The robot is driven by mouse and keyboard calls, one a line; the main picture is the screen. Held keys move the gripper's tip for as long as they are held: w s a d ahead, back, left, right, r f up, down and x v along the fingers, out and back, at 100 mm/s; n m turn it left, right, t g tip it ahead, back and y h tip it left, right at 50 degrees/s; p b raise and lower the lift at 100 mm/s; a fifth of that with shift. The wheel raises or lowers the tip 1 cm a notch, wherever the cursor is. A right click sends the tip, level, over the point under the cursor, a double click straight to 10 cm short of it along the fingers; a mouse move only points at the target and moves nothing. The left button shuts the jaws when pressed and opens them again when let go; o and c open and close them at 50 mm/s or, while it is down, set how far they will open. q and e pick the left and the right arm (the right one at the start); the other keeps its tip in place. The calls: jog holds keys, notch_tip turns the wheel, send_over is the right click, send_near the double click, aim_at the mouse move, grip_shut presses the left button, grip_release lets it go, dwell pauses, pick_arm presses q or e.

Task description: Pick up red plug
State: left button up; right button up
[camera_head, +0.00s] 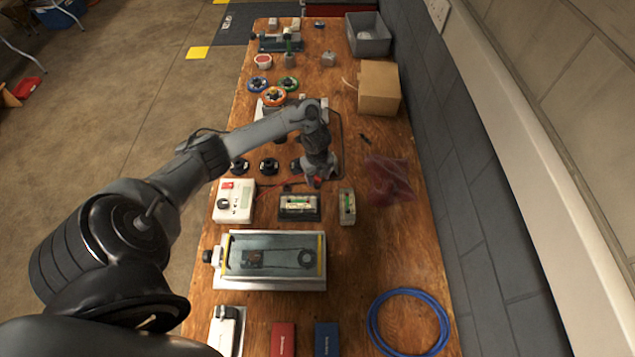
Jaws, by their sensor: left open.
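My left gripper (318,174) points down over the middle of the wooden bench and is open. A small red piece, which looks like the red plug (317,183), shows right at its fingertips. I cannot tell whether the fingers touch it or stand around it. A thin red lead (270,184) runs from there left toward a white charger box (233,202) with a small display. A battery-like block in a black holder (299,206) lies just below the gripper, and a similar upright block (347,206) is to its right. My right gripper is not in view.
A crumpled red translucent bag (388,180) lies to the right. A clear-topped case (270,260), a blue cable coil (408,322), a red box (283,340) and a blue box (326,340) are nearer. A cardboard box (379,88) and coloured spools (274,96) stand farther back.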

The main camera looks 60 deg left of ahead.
aim_at(317, 180)
pick_arm(q)
jog(key=shift+f, duration=0.4)
grip_shut()
jog(key=shift+r, duration=0.2)
jog(key=r+p, duration=0.1)
jog(key=r, duration=0.2)
jog(key=r+p, duration=0.1)
jog(key=r, duration=0.1)
jog(key=shift+s+d+p, duration=0.25)
jog(key=shift+d+p, duration=0.1)
jog(key=s+d+r+p, duration=0.4)
jog(key=s+d+r, duration=0.1)
jog(key=d, duration=0.4)
jog(key=shift+s+r, duration=0.3)
jog(key=shift+r, duration=0.05)
